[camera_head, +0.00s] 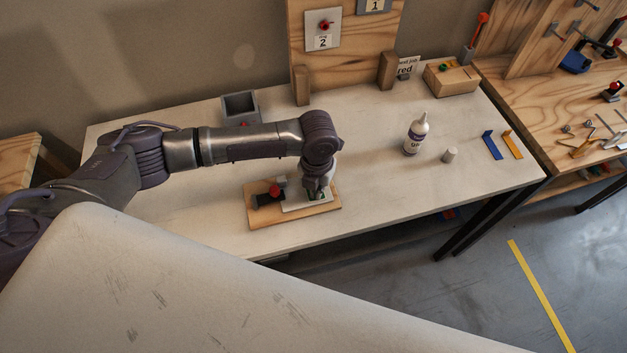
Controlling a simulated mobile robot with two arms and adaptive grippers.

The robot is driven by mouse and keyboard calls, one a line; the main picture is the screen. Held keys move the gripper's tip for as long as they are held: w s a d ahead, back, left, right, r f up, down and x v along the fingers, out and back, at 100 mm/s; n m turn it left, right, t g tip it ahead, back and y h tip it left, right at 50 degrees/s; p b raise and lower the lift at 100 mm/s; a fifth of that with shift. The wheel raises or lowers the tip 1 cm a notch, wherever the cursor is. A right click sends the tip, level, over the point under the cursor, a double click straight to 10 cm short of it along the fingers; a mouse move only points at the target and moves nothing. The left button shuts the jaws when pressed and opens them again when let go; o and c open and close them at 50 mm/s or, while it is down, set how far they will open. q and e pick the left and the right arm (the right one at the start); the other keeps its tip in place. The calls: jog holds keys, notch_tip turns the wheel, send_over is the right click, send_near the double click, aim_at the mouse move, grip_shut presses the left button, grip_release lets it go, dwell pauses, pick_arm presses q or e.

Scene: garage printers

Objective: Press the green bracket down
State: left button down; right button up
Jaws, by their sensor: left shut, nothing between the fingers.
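A small green piece, which looks like the green bracket (320,197), shows in the head view just under my left gripper (319,190). It lies on a light plate (300,206) on a wooden base board (285,218). My left gripper points down, shut and empty, right over the green piece, and hides most of it. I cannot tell whether the fingers touch it. A dark fixture with a red knob (274,190) sits on the left part of the same board. My right gripper is not in view.
A white glue bottle (416,136) and a small grey cylinder (449,155) stand to the right. Blue (492,145) and yellow (512,145) brackets lie near the right edge. A grey bin (240,106) and an upright wooden panel (345,50) are at the back. The table's front right is clear.

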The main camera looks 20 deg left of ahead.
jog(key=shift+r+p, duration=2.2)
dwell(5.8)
